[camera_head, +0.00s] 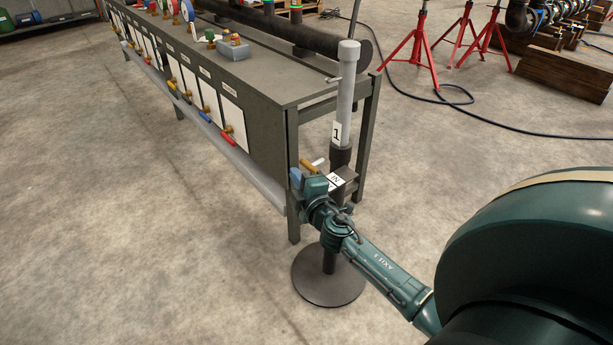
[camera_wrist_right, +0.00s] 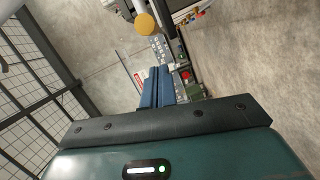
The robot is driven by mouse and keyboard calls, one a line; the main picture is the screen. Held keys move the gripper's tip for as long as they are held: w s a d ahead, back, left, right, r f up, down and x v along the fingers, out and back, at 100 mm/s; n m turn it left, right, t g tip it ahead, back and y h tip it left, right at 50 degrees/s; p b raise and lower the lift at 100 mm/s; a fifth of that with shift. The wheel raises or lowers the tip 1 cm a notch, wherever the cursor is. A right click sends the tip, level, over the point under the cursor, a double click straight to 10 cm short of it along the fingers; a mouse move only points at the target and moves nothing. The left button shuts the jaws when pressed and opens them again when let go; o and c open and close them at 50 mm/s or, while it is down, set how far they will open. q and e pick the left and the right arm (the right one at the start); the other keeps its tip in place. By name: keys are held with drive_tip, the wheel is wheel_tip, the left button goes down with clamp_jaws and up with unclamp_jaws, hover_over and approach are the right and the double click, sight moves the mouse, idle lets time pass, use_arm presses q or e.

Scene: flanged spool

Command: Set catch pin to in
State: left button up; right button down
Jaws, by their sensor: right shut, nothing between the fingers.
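The stand (camera_head: 342,105) is an upright grey and dark pole on a round base, with a label reading 1. Partway up it is a small block with a white label (camera_head: 334,181) that seems to read IN. An orange-yellow knob (camera_head: 310,167), likely the catch pin's, sticks out left of the block; its round yellow end (camera_wrist_right: 145,23) shows in the right wrist view. My right gripper (camera_head: 296,178) is just left of and below the knob, apart from it in the wrist view. Its blue fingers (camera_wrist_right: 155,75) are together and empty. My left gripper is out of view.
A long grey workbench (camera_head: 262,80) with valves and coloured handles stands directly behind and left of the stand. Red tripod stands (camera_head: 414,50) and a black cable (camera_head: 480,122) lie farther back right. The floor at the front left is clear.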

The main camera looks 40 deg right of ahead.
sight(315, 163)
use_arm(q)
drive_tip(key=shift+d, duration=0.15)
use_arm(e)
drive_tip(key=shift+d+f, duration=0.2)
drive_tip(key=shift+d, duration=0.5)
drive_tip(key=shift+d+f, duration=0.15)
drive_tip(key=shift+d, duration=0.55)
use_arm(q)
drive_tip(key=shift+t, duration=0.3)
use_arm(e)
drive_tip(key=shift+d, duration=0.1)
drive_tip(key=d+b, duration=0.1)
drive_tip(key=d, duration=0.2)
drive_tip(key=shift+w+d, duration=0.15)
drive_tip(key=shift+w, duration=0.05)
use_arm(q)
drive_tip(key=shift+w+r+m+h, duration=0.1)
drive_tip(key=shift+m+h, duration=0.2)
use_arm(e)
drive_tip(key=shift+d, duration=0.25)
drive_tip(key=shift+r, duration=0.1)
